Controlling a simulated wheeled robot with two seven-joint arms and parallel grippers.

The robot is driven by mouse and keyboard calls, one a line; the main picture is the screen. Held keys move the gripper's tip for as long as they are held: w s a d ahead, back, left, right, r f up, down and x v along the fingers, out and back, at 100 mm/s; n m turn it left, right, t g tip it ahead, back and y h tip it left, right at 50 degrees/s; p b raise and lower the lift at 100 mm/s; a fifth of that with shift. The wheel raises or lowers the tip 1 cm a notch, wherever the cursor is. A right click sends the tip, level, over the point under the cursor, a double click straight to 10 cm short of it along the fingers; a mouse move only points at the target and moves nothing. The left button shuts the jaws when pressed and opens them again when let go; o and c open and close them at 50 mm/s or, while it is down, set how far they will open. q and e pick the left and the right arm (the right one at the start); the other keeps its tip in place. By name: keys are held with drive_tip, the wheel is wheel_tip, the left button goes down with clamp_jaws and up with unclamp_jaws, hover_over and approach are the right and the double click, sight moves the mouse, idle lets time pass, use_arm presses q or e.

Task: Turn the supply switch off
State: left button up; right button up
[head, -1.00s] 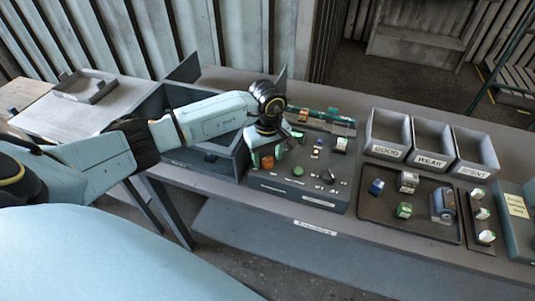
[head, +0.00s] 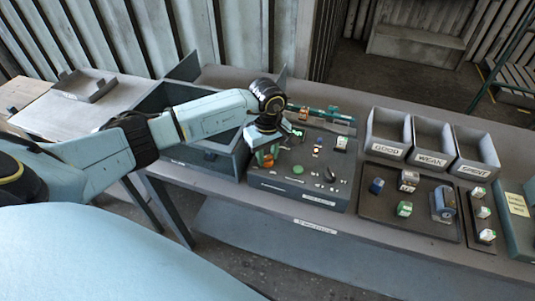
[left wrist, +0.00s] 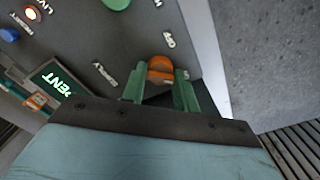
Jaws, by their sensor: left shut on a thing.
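The supply switch is an orange knob (left wrist: 160,70) on the grey control panel, beside printed lettering that reads as "SUPPLY" in the left wrist view. My left gripper (left wrist: 160,88) has its two green fingers on either side of the knob and is shut on it. In the head view the left gripper (head: 265,157) is at the panel's left end, and the orange knob (head: 268,162) shows partly between the fingers. The switch's exact setting is hard to read. My right gripper is not in view.
The control panel (head: 290,194) carries a green button (head: 298,169), a small lit lamp (left wrist: 32,13) and a blue button (left wrist: 8,34). Bins labelled GOOD (head: 391,152), WEAK and SPENT stand to the right, behind a dark tray (head: 385,221) of parts.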

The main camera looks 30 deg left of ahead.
use_arm(q)
drive_tip(key=n+b, duration=0.1)
drive_tip(key=n, duration=0.3)
drive_tip(key=n+b, duration=0.1)
drive_tip(key=n, duration=0.3)
drive_tip(key=shift+n+b, duration=0.3)
drive_tip(key=n, duration=0.4)
drive_tip(key=shift+b, duration=0.3)
drive_tip(key=shift+n, duration=2.2)
drive_tip(key=shift+r, duration=0.1)
drive_tip(key=o, duration=1)
